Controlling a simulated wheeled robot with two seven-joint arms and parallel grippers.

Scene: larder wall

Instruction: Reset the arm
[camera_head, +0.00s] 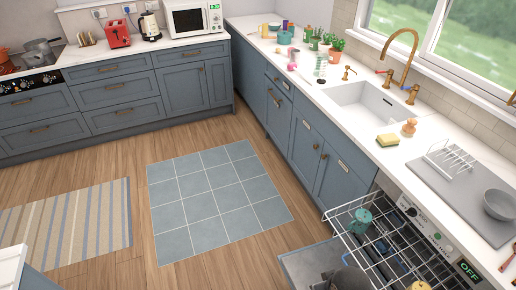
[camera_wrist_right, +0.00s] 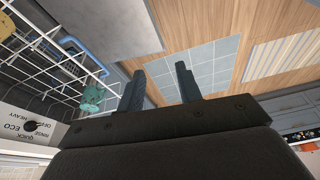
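My right gripper (camera_wrist_right: 160,84) shows in the right wrist view with its two dark fingers apart. Nothing is between the fingertips; tiled floor shows behind the gap. The dishwasher's wire rack (camera_wrist_right: 62,50) and a teal mug (camera_wrist_right: 92,97) lie to the left of the fingers in that view, apart from them. In the head view I cannot make out either gripper for sure. A dark grey rounded shape sits at the bottom edge near the dishwasher, and I cannot tell whether it is mine. My left gripper is not in view.
The dishwasher is open, its rack (camera_head: 352,207) pulled out with a teal mug (camera_head: 361,221). The counter holds a sponge (camera_head: 387,140), a drying rack (camera_head: 449,158) and a grey bowl (camera_head: 499,204). The floor around the blue tiles (camera_head: 215,200) and striped rug (camera_head: 70,225) is clear.

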